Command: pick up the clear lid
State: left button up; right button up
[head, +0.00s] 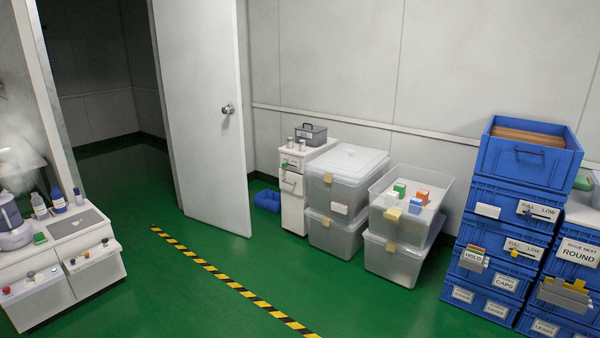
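A clear, whitish lid (347,162) lies on the upper clear bin (335,196) of the left stack, by the back wall. It looks flat and seated on the bin. To its right, an open clear bin (385,220) without a lid holds small green, orange and blue items (417,206). It stands on another clear bin (392,262), whose top is mostly hidden. Neither of my grippers shows in the head view.
Blue labelled crates (500,235) are stacked at the right. A white cabinet (294,200) stands left of the bins. An open door (205,120) and a white bench (75,255) are at the left. The green floor (350,310) in front is clear, with a striped tape line.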

aim_at(354, 161)
jog(key=i, duration=3.3)
jog(key=i+j+z, duration=0.15)
jog(key=i, duration=1.45)
jog(key=i+j+z, duration=0.1)
jog(key=i+z, duration=0.25)
jog(key=k, duration=0.05)
